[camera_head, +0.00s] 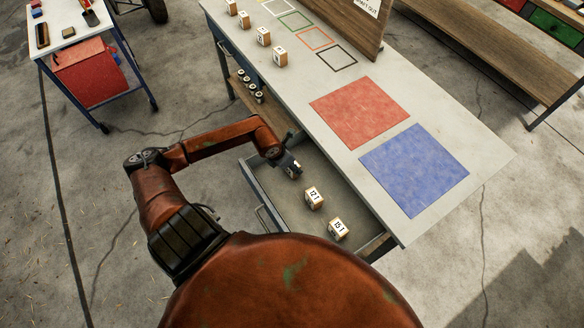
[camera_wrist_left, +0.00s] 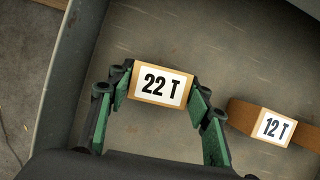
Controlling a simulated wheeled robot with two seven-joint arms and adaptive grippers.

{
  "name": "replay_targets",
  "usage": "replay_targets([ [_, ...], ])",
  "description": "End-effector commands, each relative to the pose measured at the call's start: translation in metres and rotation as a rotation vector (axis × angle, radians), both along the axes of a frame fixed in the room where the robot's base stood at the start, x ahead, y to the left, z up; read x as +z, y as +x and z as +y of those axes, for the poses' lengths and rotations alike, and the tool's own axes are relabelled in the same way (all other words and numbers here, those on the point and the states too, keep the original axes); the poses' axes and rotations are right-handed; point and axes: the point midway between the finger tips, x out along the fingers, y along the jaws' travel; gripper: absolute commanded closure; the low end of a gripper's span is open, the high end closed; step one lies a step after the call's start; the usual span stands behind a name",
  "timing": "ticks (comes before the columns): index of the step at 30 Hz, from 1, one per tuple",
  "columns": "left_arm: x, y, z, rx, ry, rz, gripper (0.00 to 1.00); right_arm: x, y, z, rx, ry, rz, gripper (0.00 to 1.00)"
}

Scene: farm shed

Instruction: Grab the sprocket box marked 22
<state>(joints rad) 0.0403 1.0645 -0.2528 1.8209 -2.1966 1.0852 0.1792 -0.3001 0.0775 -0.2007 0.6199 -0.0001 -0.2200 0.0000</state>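The sprocket box marked 22 T (camera_wrist_left: 161,86) is a small wooden block with a white label, between the two fingers of my left gripper (camera_wrist_left: 160,92) in the left wrist view. Both green-padded fingers meet its sides. In the head view my left gripper (camera_head: 291,169) is over the far-left part of the open drawer (camera_head: 272,196), mostly hiding the box. The box marked 12 T (camera_wrist_left: 272,127) lies to its right in the wrist view, apart from my fingers. My right gripper is not in view.
In the head view the 12 box (camera_head: 314,197) and 15 box (camera_head: 338,229) sit in the drawer. The worktable (camera_head: 455,140) above carries a red mat (camera_head: 358,111), a blue mat (camera_head: 413,168) and several boxes (camera_head: 263,36). A tool cart (camera_head: 85,75) stands at upper left.

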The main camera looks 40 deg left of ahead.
Motion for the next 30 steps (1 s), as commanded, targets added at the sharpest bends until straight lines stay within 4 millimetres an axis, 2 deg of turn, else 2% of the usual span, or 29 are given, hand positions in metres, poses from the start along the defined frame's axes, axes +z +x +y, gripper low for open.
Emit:
replay_targets([
  [1, 0.000, 0.000, 0.000, 0.000, 0.000, 0.000, 0.61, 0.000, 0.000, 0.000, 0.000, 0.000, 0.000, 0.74],
  [10, 0.000, 0.000, 0.000, 0.000, 0.000, 0.000, 0.81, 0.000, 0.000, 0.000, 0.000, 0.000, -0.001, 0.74],
  [20, 0.004, 0.000, 0.000, 0.000, 0.000, -0.001, 0.82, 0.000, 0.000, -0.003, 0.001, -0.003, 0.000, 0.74],
  [23, 0.011, 0.001, 0.000, 0.000, 0.000, -0.002, 0.82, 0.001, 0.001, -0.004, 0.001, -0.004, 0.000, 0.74],
  [27, 0.030, 0.001, 0.001, -0.001, 0.003, -0.003, 0.82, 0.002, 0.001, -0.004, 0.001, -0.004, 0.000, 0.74],
  [30, 0.048, -0.015, 0.003, -0.002, 0.004, 0.000, 0.82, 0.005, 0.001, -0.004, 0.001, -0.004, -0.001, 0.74],
])
